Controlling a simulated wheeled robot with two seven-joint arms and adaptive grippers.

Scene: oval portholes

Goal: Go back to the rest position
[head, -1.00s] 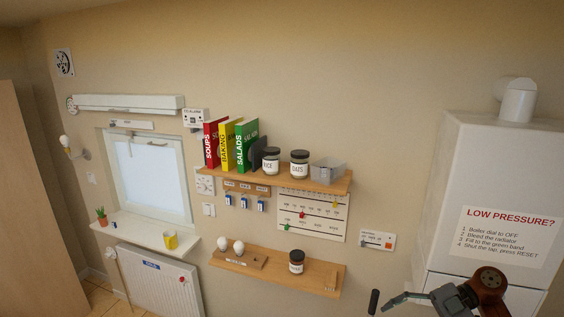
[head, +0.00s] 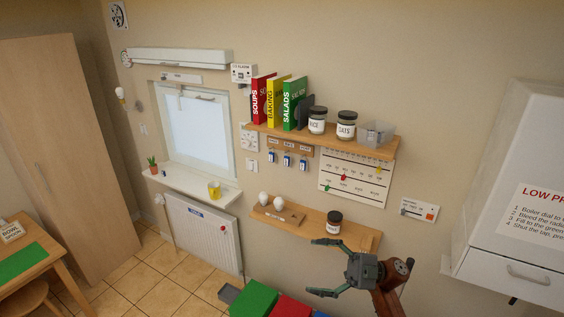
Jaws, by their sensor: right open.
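My right gripper (head: 328,267) shows at the lower right of the head view, in front of the wall below the lower shelf. Its two fingers are spread apart and point left, with nothing between them. In the picture its upper finger is close under the dark-lidded jar (head: 334,222) on the lower shelf (head: 345,236); I cannot tell how far apart they are in depth. My left gripper is not in view.
An upper shelf (head: 350,147) holds books, jars and a clear bin. The white boiler (head: 520,165) stands at the right. A radiator (head: 203,236) is under the window. Green and red boxes (head: 254,299) are at the bottom. Tiled floor (head: 165,275) is bare at lower left.

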